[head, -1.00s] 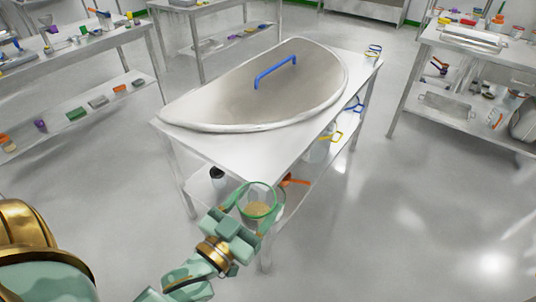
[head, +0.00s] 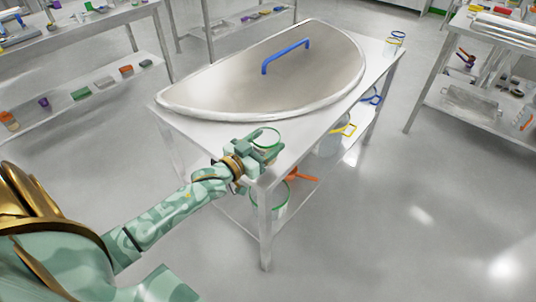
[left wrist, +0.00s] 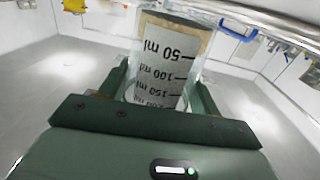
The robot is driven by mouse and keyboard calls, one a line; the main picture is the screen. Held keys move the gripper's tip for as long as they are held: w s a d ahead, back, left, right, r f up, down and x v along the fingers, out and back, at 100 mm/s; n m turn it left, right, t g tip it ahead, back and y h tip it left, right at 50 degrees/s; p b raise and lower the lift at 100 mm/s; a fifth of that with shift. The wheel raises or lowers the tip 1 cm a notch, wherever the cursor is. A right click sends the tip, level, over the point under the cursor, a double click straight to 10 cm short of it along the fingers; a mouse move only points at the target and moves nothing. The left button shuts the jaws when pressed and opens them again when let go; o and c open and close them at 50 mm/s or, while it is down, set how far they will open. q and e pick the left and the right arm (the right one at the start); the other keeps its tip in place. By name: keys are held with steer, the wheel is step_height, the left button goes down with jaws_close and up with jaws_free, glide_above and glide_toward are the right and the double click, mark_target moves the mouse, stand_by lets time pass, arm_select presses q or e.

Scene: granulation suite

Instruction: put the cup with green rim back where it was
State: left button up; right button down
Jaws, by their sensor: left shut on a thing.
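The cup with green rim (head: 266,137) is clear, with a beige content. My left gripper (head: 258,150) is shut on it at the near corner of the steel table (head: 195,140). In the left wrist view the cup (left wrist: 165,62) sits between the fingers and shows a printed ml scale, upside down in the picture. I cannot tell whether the cup touches the tabletop. My right gripper is not in view.
A large half-round lid with a blue handle (head: 287,55) covers most of the tabletop. A blue-rimmed cup (head: 394,43) stands at the far right corner. A green-rimmed container (head: 281,200), an orange-handled item (head: 300,175) and a yellow-handled jug (head: 333,138) are on the lower shelf.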

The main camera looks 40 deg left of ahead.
arm_select(q)
steer(key=shift+w+a+f, duration=0.1)
steer(key=shift+w+f, duration=0.15)
steer(key=shift+f, duration=0.2)
step_height(320, 180, down, 3)
steer(key=b, duration=0.2)
steer(key=shift+w+f+b, duration=0.1)
steer(key=shift+f+b, duration=0.1)
steer(key=shift+b, duration=0.1)
steer(key=shift+r, duration=0.25)
steer(key=o, duration=1)
steer(key=shift+f, duration=0.15)
